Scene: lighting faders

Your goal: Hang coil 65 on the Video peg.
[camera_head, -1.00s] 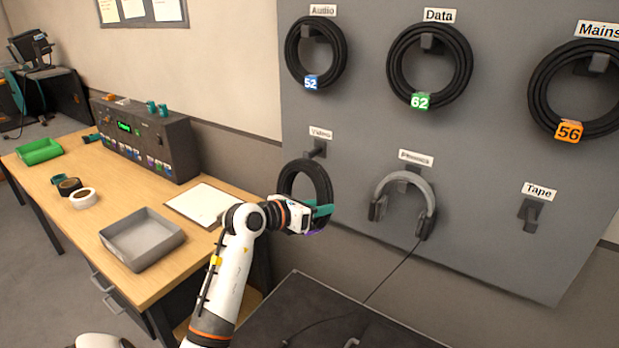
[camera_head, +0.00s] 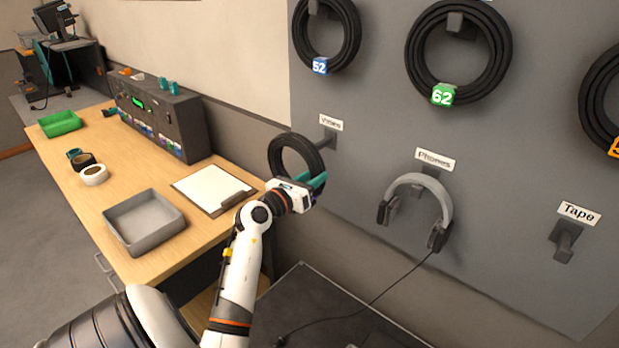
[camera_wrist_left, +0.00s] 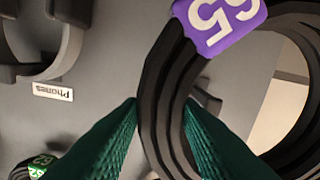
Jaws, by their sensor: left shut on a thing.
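Coil 65 is a black cable ring (camera_head: 281,143) with a purple tag (camera_wrist_left: 222,22) in the left wrist view. My left gripper (camera_head: 314,186), with green fingers, is shut on the coil's band (camera_wrist_left: 165,110). In the head view the coil hangs upright in front of the grey board, just left of the Video peg (camera_head: 328,139), under the Video label (camera_head: 331,122). In the left wrist view a dark peg (camera_wrist_left: 208,101) shows through the ring's opening, partly behind the band. I cannot tell whether it passes into the ring. My right gripper is not in view.
Headphones (camera_head: 444,199) hang on the Phones peg, right of the coil. Coil 52 (camera_head: 354,40) and coil 62 (camera_head: 503,60) hang above. The Tape peg (camera_head: 565,240) is bare. A desk at left holds a grey tray (camera_head: 146,222) and a clipboard (camera_head: 214,189).

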